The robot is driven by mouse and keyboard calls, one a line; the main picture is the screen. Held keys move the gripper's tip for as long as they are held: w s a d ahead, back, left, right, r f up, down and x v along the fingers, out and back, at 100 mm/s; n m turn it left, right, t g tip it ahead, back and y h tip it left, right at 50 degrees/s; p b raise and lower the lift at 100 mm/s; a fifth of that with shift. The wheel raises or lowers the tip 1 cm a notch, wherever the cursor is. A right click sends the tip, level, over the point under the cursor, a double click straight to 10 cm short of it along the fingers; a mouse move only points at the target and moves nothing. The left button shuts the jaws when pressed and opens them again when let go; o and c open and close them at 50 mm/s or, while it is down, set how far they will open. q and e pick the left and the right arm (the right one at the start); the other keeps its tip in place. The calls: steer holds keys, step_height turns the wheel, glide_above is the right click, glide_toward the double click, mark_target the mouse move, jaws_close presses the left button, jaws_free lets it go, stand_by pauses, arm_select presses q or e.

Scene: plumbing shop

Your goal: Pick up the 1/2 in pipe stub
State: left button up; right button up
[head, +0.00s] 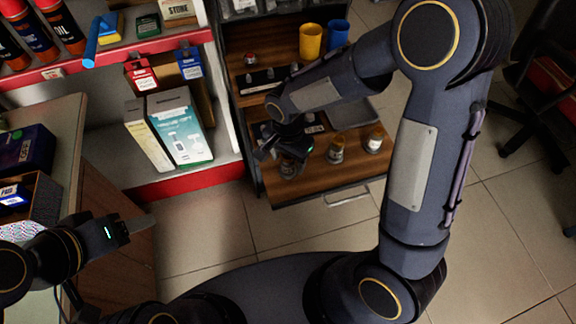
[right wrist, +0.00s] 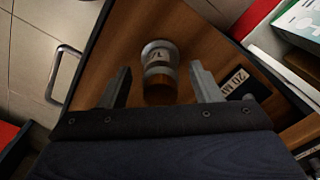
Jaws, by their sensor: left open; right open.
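A short pipe stub (right wrist: 160,62) stands on a wooden drawer surface in the right wrist view. It has a pale metal top, a brownish lower part and a marking that looks like 1/2. My right gripper (right wrist: 158,85) is open, with one finger on each side of the stub's near part; I cannot tell if they touch it. In the head view my right gripper (head: 283,154) is over the drawer's left part and partly hides this stub (head: 288,170). My left gripper (head: 128,228) is open and empty beside the counter at the left.
Two similar stubs (head: 336,149) (head: 375,139) stand to the right on the open drawer (head: 330,184). A black label (right wrist: 242,84) lies near the right finger. Yellow (head: 310,40) and blue (head: 337,34) cups stand above. A shelf with boxes (head: 180,128) is at the left.

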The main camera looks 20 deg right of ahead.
step_height(320, 180, down, 3)
steer(key=shift+r, duration=0.15)
jaws_close()
stand_by(0.4)
